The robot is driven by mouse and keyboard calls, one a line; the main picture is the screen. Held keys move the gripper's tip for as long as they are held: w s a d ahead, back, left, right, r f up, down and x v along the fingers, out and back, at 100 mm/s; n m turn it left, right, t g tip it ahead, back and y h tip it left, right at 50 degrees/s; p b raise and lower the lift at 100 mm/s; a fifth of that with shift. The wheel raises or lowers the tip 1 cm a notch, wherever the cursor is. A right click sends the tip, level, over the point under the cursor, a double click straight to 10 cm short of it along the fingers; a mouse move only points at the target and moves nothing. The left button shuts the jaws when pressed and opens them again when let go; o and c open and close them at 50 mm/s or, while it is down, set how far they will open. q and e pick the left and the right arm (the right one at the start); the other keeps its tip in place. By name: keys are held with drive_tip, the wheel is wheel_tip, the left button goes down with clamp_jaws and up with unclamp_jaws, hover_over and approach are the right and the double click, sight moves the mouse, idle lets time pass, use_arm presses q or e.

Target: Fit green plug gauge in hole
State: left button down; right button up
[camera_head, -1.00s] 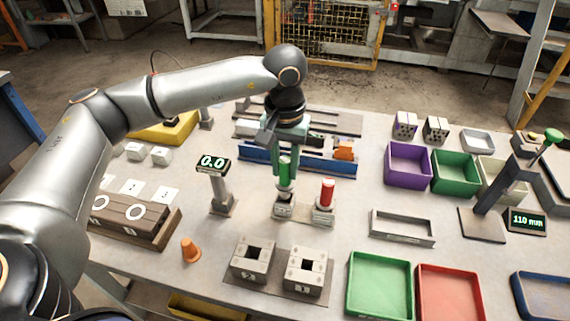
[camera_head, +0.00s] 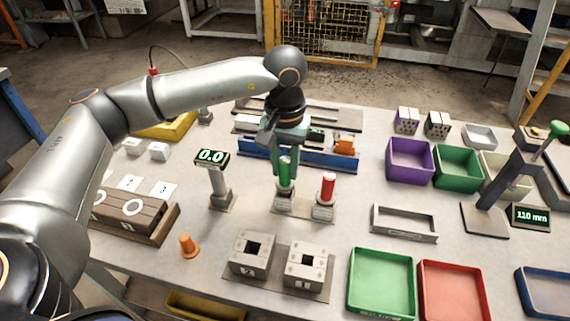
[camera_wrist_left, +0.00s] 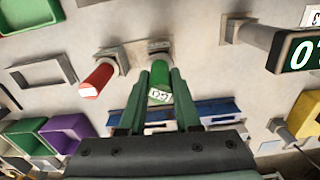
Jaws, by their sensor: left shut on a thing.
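The green plug gauge (camera_head: 284,172) stands upright in its metal holder (camera_head: 284,203) in the middle of the table. My left gripper (camera_head: 285,160) comes down over it from above and is shut on its upper part. In the left wrist view the green gauge (camera_wrist_left: 159,84), with a white label on its end, sits between the two green fingers (camera_wrist_left: 157,92). Two grey hollow bricks, a left one (camera_head: 252,267) and a right one (camera_head: 304,279), each with a square hole in the top, stand near the front edge. My right gripper is not in view.
A red plug gauge (camera_head: 327,186) stands in a holder just right of the green one. A post with a display reading 0.0 (camera_head: 212,158) stands to the left. An orange cone (camera_head: 188,246), a green tray (camera_head: 381,286) and a red tray (camera_head: 449,294) are near the front.

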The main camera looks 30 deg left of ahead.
use_arm(q)
drive_tip(key=shift+f+b, duration=0.7)
drive_tip(key=shift+f, duration=0.15)
idle(0.3)
drive_tip(key=c, duration=0.5)
unclamp_jaws()
wheel_tip(320, 180, up, 12)
drive_tip(key=shift+r, duration=0.25)
idle(0.3)
